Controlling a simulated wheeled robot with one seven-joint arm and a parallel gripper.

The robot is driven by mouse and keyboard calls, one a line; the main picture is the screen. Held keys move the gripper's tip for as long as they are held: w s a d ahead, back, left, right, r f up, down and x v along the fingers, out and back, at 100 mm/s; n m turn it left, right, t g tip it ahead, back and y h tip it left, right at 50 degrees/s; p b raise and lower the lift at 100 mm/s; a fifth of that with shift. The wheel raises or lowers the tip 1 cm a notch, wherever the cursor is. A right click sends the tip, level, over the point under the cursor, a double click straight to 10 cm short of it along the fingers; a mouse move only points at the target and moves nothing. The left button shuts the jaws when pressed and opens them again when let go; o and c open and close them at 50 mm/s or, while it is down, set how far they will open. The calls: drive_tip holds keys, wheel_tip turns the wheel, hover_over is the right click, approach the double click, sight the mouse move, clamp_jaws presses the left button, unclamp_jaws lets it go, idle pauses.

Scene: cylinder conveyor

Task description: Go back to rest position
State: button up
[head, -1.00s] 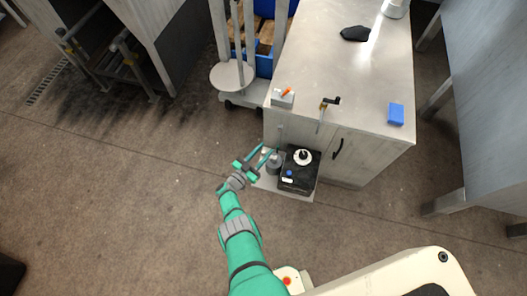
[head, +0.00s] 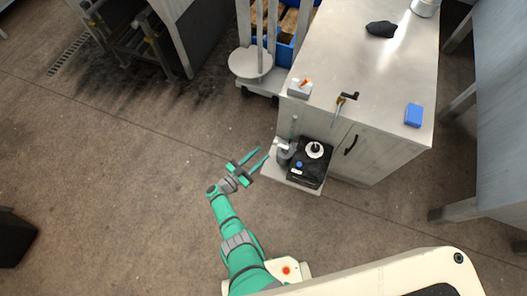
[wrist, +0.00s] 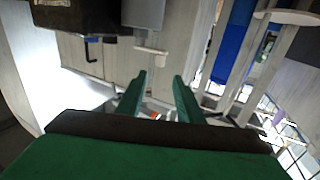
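My gripper (head: 259,160) shows in the head view at the end of my green arm, over the bare floor to the left of the grey cabinet. Its two green fingers are spread apart with nothing between them. In the wrist view my gripper (wrist: 160,82) also shows open and empty, its fingers pointing toward the cabinet side and the blue bin area.
A black device (head: 309,166) and a grey cylinder (head: 285,155) stand on a low plate by the cabinet (head: 375,60). A blue block (head: 414,115) and a dark cloth-like item (head: 381,29) lie on top. The floor (head: 120,190) at left is clear.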

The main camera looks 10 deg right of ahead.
drive_tip(key=shift+s, duration=0.1)
idle(0.6)
drive_tip(key=s+a+r+n+t+y, duration=0.1)
drive_tip(key=s+r+n+t+y, duration=0.35)
drive_tip(key=s, duration=0.45)
drive_tip(key=s+a+r+n+t+y, duration=0.15)
drive_tip(key=s+r+t+y, duration=0.25)
drive_tip(key=s+r+y, duration=0.4)
drive_tip(key=s+a+r+n+g+y, duration=0.1)
drive_tip(key=s+a+r+n, duration=0.1)
drive_tip(key=s+r, duration=0.6)
drive_tip(key=s+a+r+n+g+y, duration=0.1)
drive_tip(key=s+a+r+n+g, duration=0.1)
drive_tip(key=s+r, duration=0.6)
wheel_tip(320, 180, up, 4)
drive_tip(key=shift+a+r+n, duration=0.25)
drive_tip(key=shift+a+n, duration=0.45)
drive_tip(key=shift+a, duration=0.05)
drive_tip(key=shift+y, duration=0.25)
